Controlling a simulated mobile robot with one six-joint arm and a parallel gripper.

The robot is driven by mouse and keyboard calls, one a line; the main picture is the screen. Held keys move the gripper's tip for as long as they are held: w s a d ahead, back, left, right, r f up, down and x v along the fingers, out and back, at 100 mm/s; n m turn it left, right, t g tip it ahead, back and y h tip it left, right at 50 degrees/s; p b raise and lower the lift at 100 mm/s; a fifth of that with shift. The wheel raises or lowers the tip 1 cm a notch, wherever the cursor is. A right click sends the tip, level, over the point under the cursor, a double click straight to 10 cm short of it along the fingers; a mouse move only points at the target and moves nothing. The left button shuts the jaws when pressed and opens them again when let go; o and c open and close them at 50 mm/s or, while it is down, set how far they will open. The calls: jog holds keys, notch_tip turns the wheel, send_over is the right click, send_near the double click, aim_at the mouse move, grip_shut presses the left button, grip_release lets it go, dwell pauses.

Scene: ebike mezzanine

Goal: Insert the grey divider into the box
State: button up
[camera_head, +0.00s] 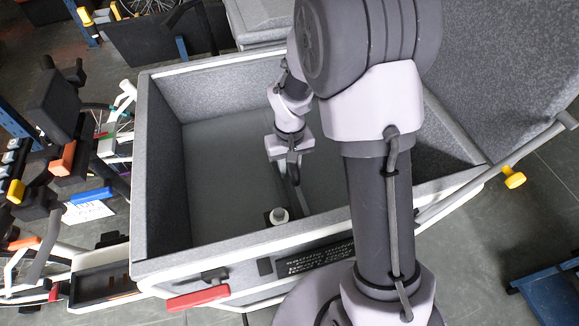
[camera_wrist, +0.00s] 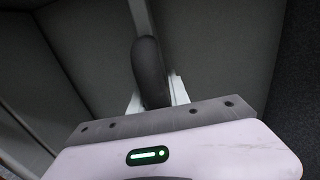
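The box (camera_head: 160,170) is a large open cargo box with grey felt-like walls and a pale rim. My arm reaches over its near side, and my gripper (camera_head: 291,172) is inside the box outline. In the wrist view, the pale fingers of my gripper (camera_wrist: 157,95) sit on both sides of a dark rounded grip and appear closed on it. A narrow grey strip, which looks like the top edge of the grey divider (camera_wrist: 141,14), runs from this grip. In the head view, the divider's thin edge (camera_head: 303,200) extends below my gripper. Its lower part and depth are hidden.
A red handle (camera_head: 198,298) is on the outside front. The raised grey lid (camera_head: 500,70) stands at the right. Bikes and parts crowd the left side. My arm hides the box's right part.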

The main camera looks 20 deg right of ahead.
jog(key=o, duration=0.4)
